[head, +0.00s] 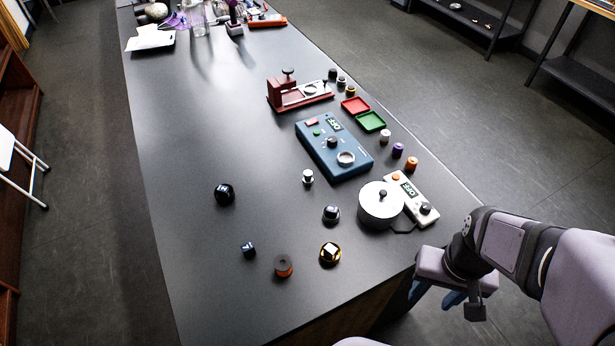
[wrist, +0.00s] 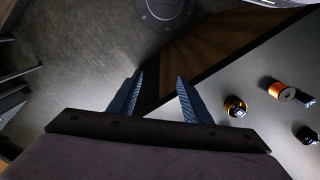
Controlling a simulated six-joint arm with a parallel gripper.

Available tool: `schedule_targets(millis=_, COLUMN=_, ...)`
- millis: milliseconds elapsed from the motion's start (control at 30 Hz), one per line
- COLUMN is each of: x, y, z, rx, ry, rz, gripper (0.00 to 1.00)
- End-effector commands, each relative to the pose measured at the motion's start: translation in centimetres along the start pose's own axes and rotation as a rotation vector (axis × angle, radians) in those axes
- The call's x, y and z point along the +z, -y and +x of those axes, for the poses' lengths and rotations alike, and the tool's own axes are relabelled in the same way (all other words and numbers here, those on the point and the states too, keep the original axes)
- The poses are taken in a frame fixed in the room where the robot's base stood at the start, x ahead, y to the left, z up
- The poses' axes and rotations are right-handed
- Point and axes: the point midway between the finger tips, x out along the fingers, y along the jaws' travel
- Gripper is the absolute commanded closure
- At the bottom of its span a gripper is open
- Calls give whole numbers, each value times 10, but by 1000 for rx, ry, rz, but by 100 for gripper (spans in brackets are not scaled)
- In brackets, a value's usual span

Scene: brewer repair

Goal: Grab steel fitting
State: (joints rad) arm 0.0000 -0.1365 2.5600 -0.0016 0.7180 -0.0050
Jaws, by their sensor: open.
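Several small fittings stand on the dark table (head: 190,120). A silver-topped fitting (head: 308,177) stands below the blue box, and a dark-based one with a shiny grey dome (head: 331,214) is nearer; I cannot tell for sure which is the steel fitting. A brass-coloured fitting (head: 330,253) is nearest the front edge and also shows in the wrist view (wrist: 235,107). My gripper (head: 436,295) is open and empty, off the table's right front edge. In the wrist view, its blue fingers (wrist: 159,82) are apart with floor and table side between them.
A lidded pot (head: 379,205), white scale-like device (head: 412,199) and blue box (head: 334,149) stand to the right. The table's left side is clear.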

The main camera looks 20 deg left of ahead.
Motion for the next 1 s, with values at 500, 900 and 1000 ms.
schedule_targets(millis=500, x=-18, y=13, z=4, rx=-25, ry=-44, rz=-18, gripper=58)
schedule_targets(millis=900, x=-204, y=195, z=7, rx=-262, ry=-606, rz=-125, gripper=58)
schedule_targets(millis=1000, x=-241, y=248, z=1, rx=-289, ry=-772, rz=-105, gripper=58)
